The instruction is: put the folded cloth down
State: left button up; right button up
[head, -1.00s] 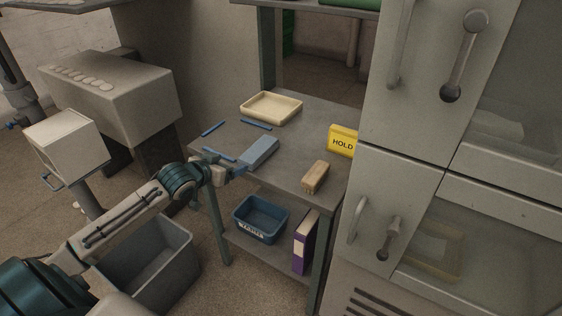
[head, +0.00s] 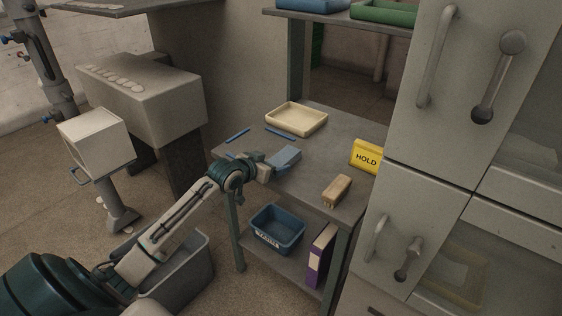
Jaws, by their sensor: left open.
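The folded cloth (head: 285,156) is a flat blue block on the grey table (head: 322,158), just in front of two blue strips marked on the tabletop. It seems to rest on the surface, though its near end is hidden by my gripper. My left gripper (head: 268,170) is at that near end, low over the table's left front part. Its jaws are open; whether the fingers still touch the cloth is too small to tell. My right gripper is not in view.
A cream tray (head: 297,119) stands behind the cloth. A wooden brush (head: 337,190) and a yellow HOLD sign (head: 366,157) are to the right, beside a grey cabinet (head: 425,150). A blue bin (head: 277,229) and purple binder (head: 320,254) sit on the lower shelf.

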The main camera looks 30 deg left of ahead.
aim_at(276, 162)
pick_arm(q)
jog(key=x, duration=0.3)
jog(key=shift+w+d, duration=0.1)
jog(key=c, duration=1.1)
jog(key=shift+c, duration=0.2)
